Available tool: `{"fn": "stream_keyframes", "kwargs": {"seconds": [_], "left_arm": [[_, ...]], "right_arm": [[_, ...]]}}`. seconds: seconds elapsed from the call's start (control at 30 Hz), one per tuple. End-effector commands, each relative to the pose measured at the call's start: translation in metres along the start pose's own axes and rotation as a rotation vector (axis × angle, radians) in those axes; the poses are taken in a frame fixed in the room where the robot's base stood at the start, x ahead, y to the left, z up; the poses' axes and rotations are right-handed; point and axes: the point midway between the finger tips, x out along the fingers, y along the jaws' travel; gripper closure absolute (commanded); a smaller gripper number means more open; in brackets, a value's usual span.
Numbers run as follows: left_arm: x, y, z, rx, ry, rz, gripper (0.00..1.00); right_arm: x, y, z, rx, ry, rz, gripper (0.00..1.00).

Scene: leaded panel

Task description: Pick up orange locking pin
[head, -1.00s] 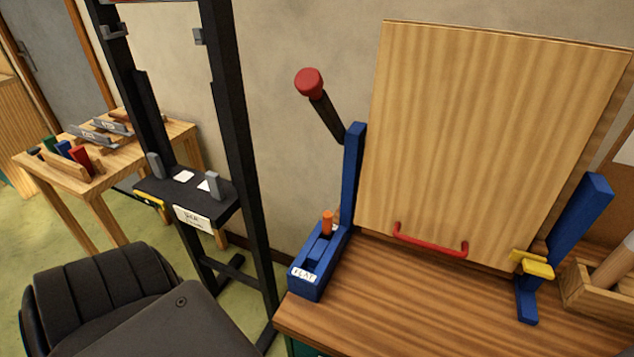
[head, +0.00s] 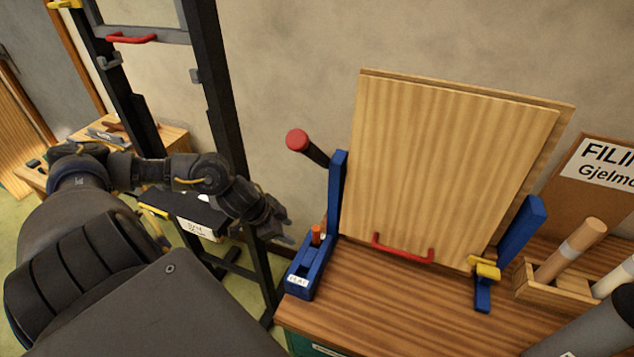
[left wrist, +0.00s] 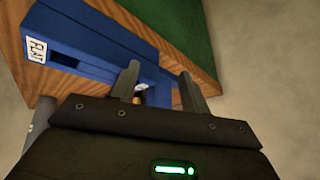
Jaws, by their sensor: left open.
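The orange locking pin (head: 316,234) stands upright in the blue bracket (head: 303,277) with the "FLAT" label, at the left edge of the bench. My left gripper (head: 288,231) is open and empty, just left of the pin and apart from it in the head view. In the left wrist view, the open fingers (left wrist: 160,72) are in front of the blue bracket (left wrist: 100,40). A small orange-brown bit (left wrist: 138,97) shows by the left finger, mostly hidden; I cannot tell if it is the pin. My right gripper is out of view.
A lever with a red knob (head: 297,140) rises behind the bracket. A wooden panel (head: 440,170) with a red handle (head: 402,250) leans over the bench (head: 370,310). A black rack (head: 232,120) stands behind my left arm. A yellow clamp (head: 485,268) is at the right.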

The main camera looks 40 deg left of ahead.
Motion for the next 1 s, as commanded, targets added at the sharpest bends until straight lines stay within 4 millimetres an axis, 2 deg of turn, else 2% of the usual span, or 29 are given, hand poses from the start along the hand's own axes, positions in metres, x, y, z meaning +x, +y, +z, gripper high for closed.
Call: {"fn": "stream_keyframes", "kwargs": {"seconds": [0.03, 0.1, 0.2, 0.33, 0.53, 0.67, 1.0], "left_arm": [[-0.026, 0.013, -0.002, -0.013, -0.03, 0.012, 0.54], [-0.045, 0.029, 0.004, -0.064, -0.072, 0.022, 0.54], [-0.064, 0.045, 0.011, -0.135, -0.113, 0.025, 0.54], [-0.077, 0.056, 0.016, -0.192, -0.141, 0.023, 0.54], [-0.08, 0.058, 0.017, -0.213, -0.148, 0.021, 0.54], [-0.076, 0.056, 0.008, -0.217, -0.143, 0.02, 0.54], [-0.048, 0.046, -0.044, -0.216, -0.141, 0.023, 0.54]], "right_arm": [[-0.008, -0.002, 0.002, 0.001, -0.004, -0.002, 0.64], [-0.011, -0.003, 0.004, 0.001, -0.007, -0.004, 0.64], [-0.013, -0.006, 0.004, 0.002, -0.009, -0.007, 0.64], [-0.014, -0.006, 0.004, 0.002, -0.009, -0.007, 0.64], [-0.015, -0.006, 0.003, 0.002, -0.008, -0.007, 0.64], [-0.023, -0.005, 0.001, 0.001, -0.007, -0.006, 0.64], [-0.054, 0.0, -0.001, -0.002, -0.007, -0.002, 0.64]]}}
